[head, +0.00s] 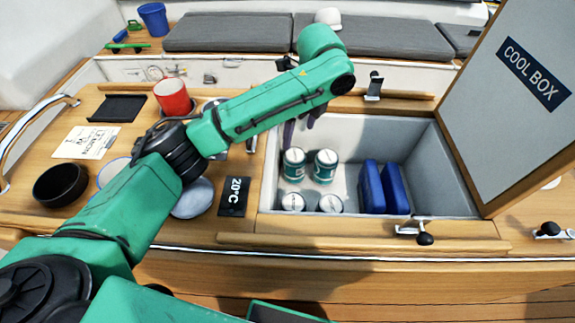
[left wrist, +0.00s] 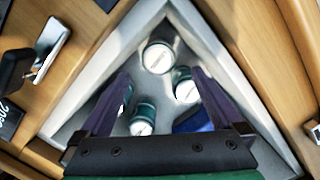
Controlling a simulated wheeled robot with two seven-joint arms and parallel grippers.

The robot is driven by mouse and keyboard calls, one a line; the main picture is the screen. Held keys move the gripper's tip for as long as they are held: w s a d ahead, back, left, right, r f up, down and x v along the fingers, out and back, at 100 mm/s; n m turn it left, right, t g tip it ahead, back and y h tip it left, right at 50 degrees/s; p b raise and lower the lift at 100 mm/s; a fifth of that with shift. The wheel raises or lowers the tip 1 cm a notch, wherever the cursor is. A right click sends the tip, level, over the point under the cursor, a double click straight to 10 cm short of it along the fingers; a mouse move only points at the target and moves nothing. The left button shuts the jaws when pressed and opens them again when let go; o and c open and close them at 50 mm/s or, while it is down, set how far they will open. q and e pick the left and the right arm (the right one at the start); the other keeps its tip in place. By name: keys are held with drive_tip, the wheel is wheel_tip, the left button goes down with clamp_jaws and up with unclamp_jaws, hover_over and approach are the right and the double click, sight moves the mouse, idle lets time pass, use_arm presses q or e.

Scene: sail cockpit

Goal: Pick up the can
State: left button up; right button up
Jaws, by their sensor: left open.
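Several green cans with pale tops stand upright in the open cool box (head: 437,165). Two are farther back, a left can (head: 294,164) and a right can (head: 326,166); a front left can (head: 293,202) and a front right can (head: 330,203) are near the front wall. My left gripper (head: 301,122) is open and points down at the box's back left, beyond the cans in the head view. In the left wrist view its dark fingers (left wrist: 161,76) are spread, with cans (left wrist: 185,87) showing between them. One can is partly hidden by the left finger. My right gripper is not in view.
Two blue blocks (head: 371,187) stand in the box right of the cans. The raised lid (head: 515,90) marked COOL BOX bounds the right. A red mug (head: 173,98), a black bowl (head: 61,185) and a 20°C plate (head: 234,196) lie on the counter to the left.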

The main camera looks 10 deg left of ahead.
sight(296, 155)
use_arm(q)
drive_tip(key=f, duration=0.3)
drive_tip(key=f+p, duration=0.1)
drive_tip(key=f, duration=0.1)
drive_tip(key=shift+s+d+f, duration=0.3)
drive_tip(key=shift+s, duration=0.05)
drive_tip(key=f, duration=0.2)
drive_tip(key=a+f, duration=0.1)
drive_tip(key=f, duration=0.1)
drive_tip(key=f+p, duration=0.1)
drive_tip(key=f, duration=0.1)
drive_tip(key=shift+w+a+f, duration=0.25)
drive_tip(key=shift+w+f, duration=0.05)
drive_tip(key=shift+f, duration=0.1)
drive_tip(key=shift+c, duration=0.9)
drive_tip(key=c, duration=0.6)
drive_tip(key=shift+w, duration=0.1)
clamp_jaws()
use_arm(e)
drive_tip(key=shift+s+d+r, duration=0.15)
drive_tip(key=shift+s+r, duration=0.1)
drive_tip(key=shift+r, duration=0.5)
use_arm(q)
drive_tip(key=shift+r, duration=0.1)
